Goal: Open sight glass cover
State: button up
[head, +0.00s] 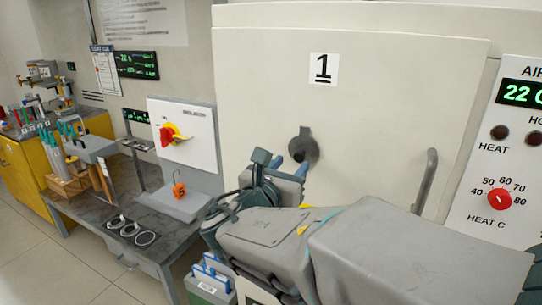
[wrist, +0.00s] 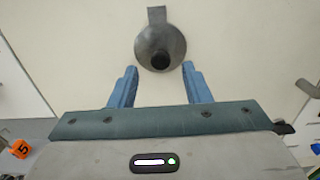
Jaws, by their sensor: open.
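The sight glass cover (head: 303,146) is a dark grey round disc with a short tab at its top and a black knob. It lies against the cream door (head: 400,110) marked 1. In the wrist view the cover (wrist: 160,33) is at top centre, with its black knob (wrist: 161,60) at its lower part. My gripper (wrist: 159,72) is open and empty, its two blue fingers pointing at the door on either side below the knob. In the head view my gripper (head: 289,164) is just below and left of the cover; it seems apart from it.
A vertical grey door handle (head: 426,180) stands out at the door's right. A control panel (head: 505,160) with a red dial is further right. Left are an isolator box (head: 186,138) and a grey bench (head: 150,225) with rings and an orange tag 5 (head: 179,189).

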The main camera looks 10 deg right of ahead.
aim_at(298, 157)
jog(key=shift+x, duration=1.7)
grip_shut()
